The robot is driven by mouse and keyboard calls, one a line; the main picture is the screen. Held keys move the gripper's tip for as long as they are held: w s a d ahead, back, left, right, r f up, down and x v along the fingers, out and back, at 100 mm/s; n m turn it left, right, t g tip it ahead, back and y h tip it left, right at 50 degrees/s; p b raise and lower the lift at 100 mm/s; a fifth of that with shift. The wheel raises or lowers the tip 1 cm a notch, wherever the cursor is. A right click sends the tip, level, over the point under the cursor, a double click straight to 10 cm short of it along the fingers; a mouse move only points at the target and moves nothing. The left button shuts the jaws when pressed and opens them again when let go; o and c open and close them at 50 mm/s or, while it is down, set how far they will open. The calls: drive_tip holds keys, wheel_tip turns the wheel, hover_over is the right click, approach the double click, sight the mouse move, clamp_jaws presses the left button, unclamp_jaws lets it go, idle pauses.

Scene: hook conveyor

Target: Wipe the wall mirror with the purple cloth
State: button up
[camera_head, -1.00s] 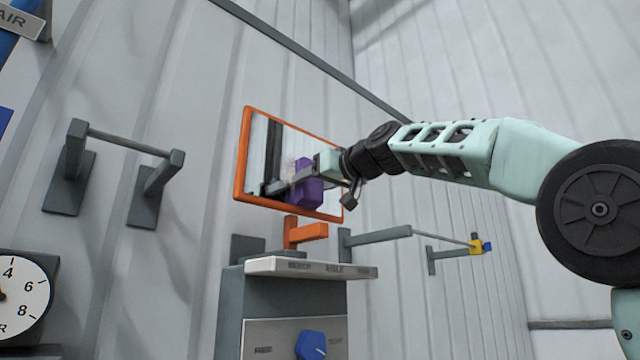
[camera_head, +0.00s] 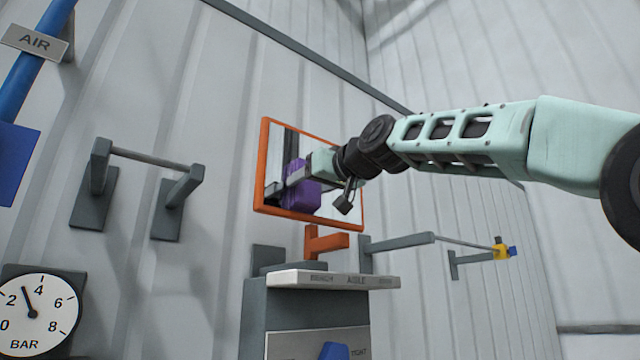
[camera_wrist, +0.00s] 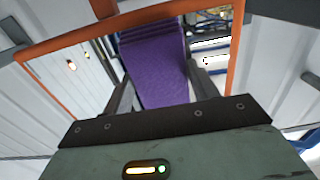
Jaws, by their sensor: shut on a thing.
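The wall mirror (camera_head: 273,150) has an orange frame and hangs on the grey wall, centre of the head view; its orange frame (camera_wrist: 62,46) and glass also show in the wrist view. My gripper (camera_head: 300,182) is in front of the mirror and shut on the purple cloth (camera_head: 302,195). In the wrist view the purple cloth (camera_wrist: 158,75) is between the fingers of my gripper (camera_wrist: 160,92) and covers the middle of the mirror. I cannot tell whether the cloth touches the glass. My wrist hides part of the mirror's right side.
An orange bracket (camera_head: 325,242) and a grey shelf (camera_head: 335,280) stand below the mirror. A grey wall rail (camera_head: 150,160) is at left, above a pressure gauge (camera_head: 38,312). A grey arm with a yellow-blue end (camera_head: 502,250) sticks out at right.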

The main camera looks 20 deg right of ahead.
drive_tip(key=shift+s+a, duration=0.1)
drive_tip(key=shift+a, duration=0.2)
drive_tip(key=shift+w+d+r, duration=1)
drive_tip(key=shift+w+d, duration=0.65)
drive_tip(key=shift+d, duration=3.4)
drive_tip(key=s+a, duration=0.3)
drive_tip(key=a, duration=0.7)
drive_tip(key=shift+s+p, duration=0.15)
drive_tip(key=shift+p, duration=0.15)
drive_tip(key=b+v, duration=0.2)
drive_tip(key=v, duration=0.4)
drive_tip(key=shift+b, duration=0.35)
